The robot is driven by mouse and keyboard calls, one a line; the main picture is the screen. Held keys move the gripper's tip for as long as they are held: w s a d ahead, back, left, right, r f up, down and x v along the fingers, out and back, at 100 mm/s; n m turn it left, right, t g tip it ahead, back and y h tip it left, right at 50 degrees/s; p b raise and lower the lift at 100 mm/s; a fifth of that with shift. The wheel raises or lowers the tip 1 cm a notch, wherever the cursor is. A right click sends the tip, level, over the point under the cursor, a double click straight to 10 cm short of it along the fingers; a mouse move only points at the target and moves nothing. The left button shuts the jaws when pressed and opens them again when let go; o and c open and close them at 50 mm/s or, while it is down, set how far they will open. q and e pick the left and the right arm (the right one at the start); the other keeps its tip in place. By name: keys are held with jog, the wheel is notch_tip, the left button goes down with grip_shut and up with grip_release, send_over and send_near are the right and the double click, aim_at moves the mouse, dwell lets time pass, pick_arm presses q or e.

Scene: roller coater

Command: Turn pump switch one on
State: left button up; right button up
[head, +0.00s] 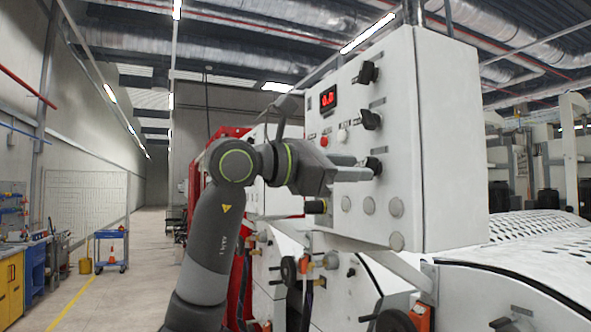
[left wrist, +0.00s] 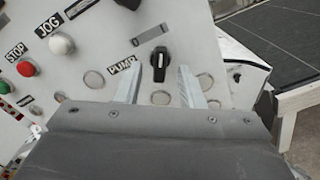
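A black rotary knob (head: 375,165) sits low on the white control panel's face, below two other black knobs (head: 367,73). In the left wrist view this knob (left wrist: 160,62) has its handle close to upright, with a label reading PUMP (left wrist: 122,66) on its left; no number is readable. My left gripper (head: 364,167) reaches the panel from the left. In the left wrist view its two fingers (left wrist: 159,70) are apart, one on each side of the knob, with gaps visible. Whether the tips reach the knob's depth is unclear. My right gripper is not in view.
Several round grey discs (head: 369,205) lie below the knob. White machinery stands below; the aisle at left is open.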

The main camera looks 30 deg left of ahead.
pick_arm(q)
jog(key=b+v, duration=0.5)
jog(key=v, duration=1.1)
jog(key=shift+b, duration=0.35)
